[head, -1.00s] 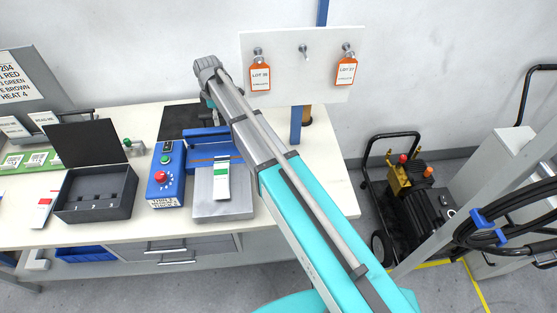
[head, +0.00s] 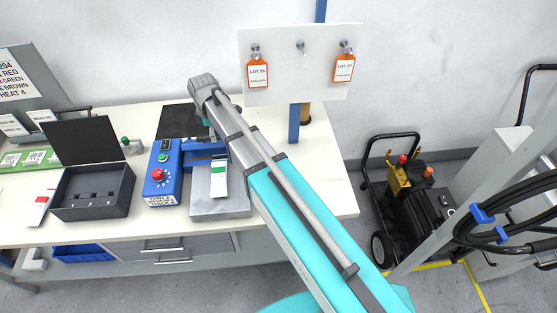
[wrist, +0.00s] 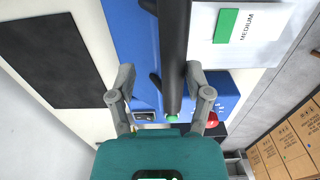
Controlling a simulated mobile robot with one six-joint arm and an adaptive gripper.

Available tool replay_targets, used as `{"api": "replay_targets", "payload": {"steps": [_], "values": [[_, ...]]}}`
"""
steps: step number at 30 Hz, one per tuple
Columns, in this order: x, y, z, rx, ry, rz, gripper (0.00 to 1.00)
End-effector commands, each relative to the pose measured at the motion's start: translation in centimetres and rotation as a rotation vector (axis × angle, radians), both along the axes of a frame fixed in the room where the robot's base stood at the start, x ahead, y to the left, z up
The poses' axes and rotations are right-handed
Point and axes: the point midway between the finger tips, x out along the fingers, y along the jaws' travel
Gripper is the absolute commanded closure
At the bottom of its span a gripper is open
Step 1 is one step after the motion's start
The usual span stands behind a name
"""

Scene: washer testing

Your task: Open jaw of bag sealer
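The bag sealer (head: 163,175) is a blue box with a red knob and a green button on the bench. Its blue jaw bar (head: 203,150) runs right from the box, partly hidden behind my arm. In the wrist view, a dark bar (wrist: 176,40) crosses the blue sealer body (wrist: 130,40) and passes between the fingers of my gripper (wrist: 159,70). The fingers are spread apart; the right one is close to the bar or touching it, the left one is clear. In the head view, my arm mostly hides the gripper.
A white pouch with a green label (head: 219,175) lies on the grey plate (head: 205,207) before the sealer. An open black case (head: 95,195) stands left. A board with orange lot tags (head: 283,75) is behind. The bench's right end is clear.

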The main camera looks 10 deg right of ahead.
Motion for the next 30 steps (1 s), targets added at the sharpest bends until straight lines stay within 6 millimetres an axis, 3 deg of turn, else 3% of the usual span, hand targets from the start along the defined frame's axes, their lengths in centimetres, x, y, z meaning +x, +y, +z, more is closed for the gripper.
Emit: {"api": "replay_targets", "payload": {"steps": [6, 18, 27, 30], "values": [[-2.4, 0.0, -2.4, 0.0, -0.001, -0.002, 0.36], [-4.6, 0.2, -5.4, 0.0, 0.0, -0.002, 0.36], [-5.2, 0.2, -6.8, 0.0, 0.0, -0.003, 0.36], [-5.2, 0.2, -5.8, 0.0, 0.0, -0.003, 0.36]]}}
